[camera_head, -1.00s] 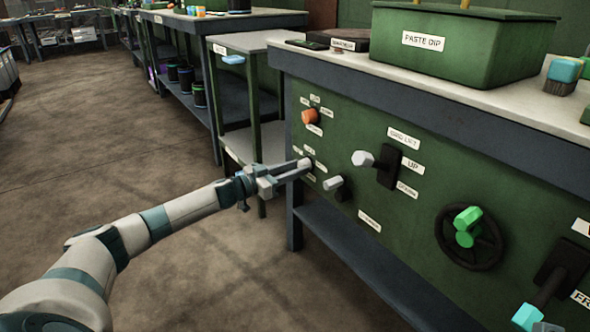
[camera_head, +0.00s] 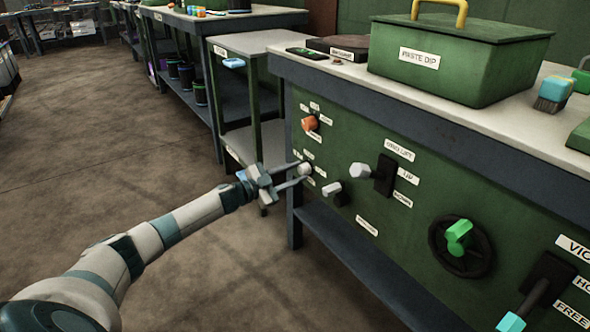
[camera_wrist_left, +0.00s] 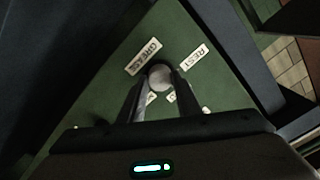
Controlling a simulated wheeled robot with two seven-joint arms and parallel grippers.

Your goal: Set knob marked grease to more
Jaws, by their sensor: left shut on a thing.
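The grease knob (camera_head: 306,169) is a pale round knob on the green front panel, low at the panel's left end. In the left wrist view the knob (camera_wrist_left: 160,77) sits between two small labels, GREASE (camera_wrist_left: 144,57) and REST (camera_wrist_left: 194,57). Other labels beside it are partly hidden by the fingers. My left gripper (camera_head: 301,172) is at the panel with one finger on each side of the knob, shut on it. In the left wrist view the gripper (camera_wrist_left: 159,84) points straight at the panel. My right gripper is not in view.
An orange knob (camera_head: 310,123) is just above. A pale-handled knob (camera_head: 332,188) is close below right, with a lever (camera_head: 380,174) farther right. A black handwheel (camera_head: 461,246) is beyond. The green paste dip box (camera_head: 456,60) stands on the bench top.

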